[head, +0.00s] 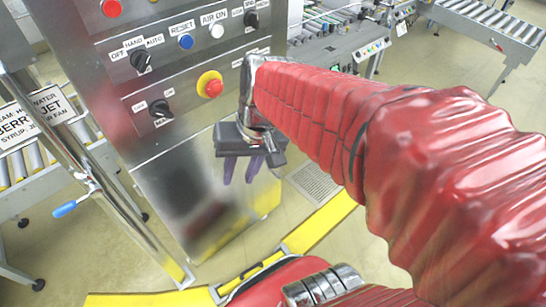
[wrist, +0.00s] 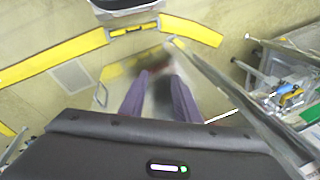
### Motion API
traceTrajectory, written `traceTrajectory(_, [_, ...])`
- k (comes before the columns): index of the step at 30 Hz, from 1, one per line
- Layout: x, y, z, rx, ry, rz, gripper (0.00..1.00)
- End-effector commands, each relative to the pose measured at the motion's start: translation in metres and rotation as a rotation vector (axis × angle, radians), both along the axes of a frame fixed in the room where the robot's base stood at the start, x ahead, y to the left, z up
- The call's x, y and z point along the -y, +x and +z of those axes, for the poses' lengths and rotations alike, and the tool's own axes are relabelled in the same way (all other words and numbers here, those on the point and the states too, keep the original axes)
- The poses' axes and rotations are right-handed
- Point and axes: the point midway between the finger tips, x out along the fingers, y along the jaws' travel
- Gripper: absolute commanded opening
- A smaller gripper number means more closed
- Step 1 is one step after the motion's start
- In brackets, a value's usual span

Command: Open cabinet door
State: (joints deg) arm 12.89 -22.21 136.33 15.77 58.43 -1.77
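The steel cabinet (head: 185,185) stands left of centre in the head view, with a control panel of buttons and knobs on its upper front. Its lower front is smooth, reflective metal, and I cannot make out a door handle or seam. My gripper (head: 239,181) hangs in front of the lower cabinet, pointing down. In the wrist view my gripper (wrist: 160,78) shows two purple fingers apart with nothing held between them. Shiny metal with a blurred dark reflection lies beyond the fingertips. Whether the fingers touch the cabinet cannot be told.
A red emergency button (head: 210,84) on a yellow base juts from the panel. Yellow floor edging (head: 320,225) curves around the cabinet's base. A floor grate (head: 314,184) lies right of the cabinet. Conveyors stand at both sides.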

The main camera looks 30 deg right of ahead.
Motion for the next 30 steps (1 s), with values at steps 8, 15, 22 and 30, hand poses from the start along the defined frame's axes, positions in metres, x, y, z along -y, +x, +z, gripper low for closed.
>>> traceTrajectory(8, [0.01,0.022,-0.029,-0.155,0.187,-0.163,0.29])
traceTrajectory(15, [0.022,0.044,-0.054,-0.262,0.36,-0.309,0.29])
traceTrajectory(22, [0.039,0.065,-0.078,-0.346,0.535,-0.453,0.29])
traceTrajectory(30, [0.067,0.09,-0.109,-0.419,0.751,-0.626,0.29])
